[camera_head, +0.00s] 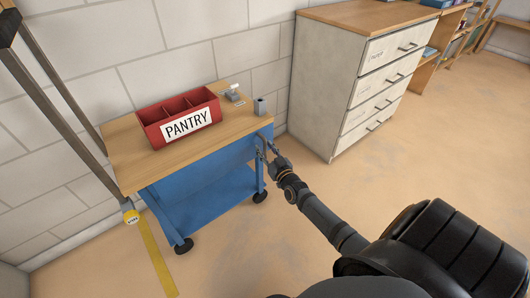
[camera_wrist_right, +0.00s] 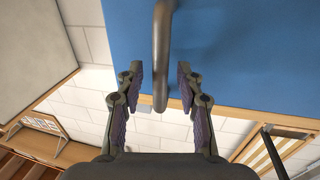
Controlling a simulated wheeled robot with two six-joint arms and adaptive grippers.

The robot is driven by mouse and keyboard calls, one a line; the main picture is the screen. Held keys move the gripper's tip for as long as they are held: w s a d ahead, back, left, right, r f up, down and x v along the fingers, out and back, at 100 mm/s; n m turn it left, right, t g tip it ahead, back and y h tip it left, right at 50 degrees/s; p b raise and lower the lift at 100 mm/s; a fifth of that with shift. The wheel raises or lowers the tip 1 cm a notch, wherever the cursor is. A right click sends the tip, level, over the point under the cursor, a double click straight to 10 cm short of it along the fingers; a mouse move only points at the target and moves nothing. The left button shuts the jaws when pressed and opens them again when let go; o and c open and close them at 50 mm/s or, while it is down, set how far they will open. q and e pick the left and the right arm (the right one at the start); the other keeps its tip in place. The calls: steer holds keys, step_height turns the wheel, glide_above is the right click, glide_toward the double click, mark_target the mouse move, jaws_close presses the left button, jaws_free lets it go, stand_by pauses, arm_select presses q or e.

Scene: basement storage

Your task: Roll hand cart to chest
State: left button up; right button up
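The hand cart (camera_head: 213,177) is blue with a wooden top (camera_head: 126,163) and dark wheels. It stands against the wall in the head view, left of the chest (camera_head: 319,85), a pale unit of drawers with a wooden top. A floor gap separates them. My right gripper (camera_head: 268,152) is at the cart's right end, by its grey handle. In the right wrist view, the handle bar (camera_wrist_right: 161,60) runs between the two open fingers of my right gripper (camera_wrist_right: 160,82), with gaps on both sides. The cart's blue panel (camera_wrist_right: 235,45) lies behind. My left gripper is out of view.
A red divided box marked PANTRY (camera_head: 183,117), a small grey cup (camera_head: 259,106) and a small metal item (camera_head: 233,92) stand on the cart. A yellow floor strip (camera_head: 157,258) and posts (camera_head: 45,103) are at left. Shelves (camera_head: 444,36) stand beyond the chest. Open floor (camera_head: 440,140) lies front right.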

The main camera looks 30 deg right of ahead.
steer(key=shift+w, duration=0.3)
jaws_close()
stand_by(0.3)
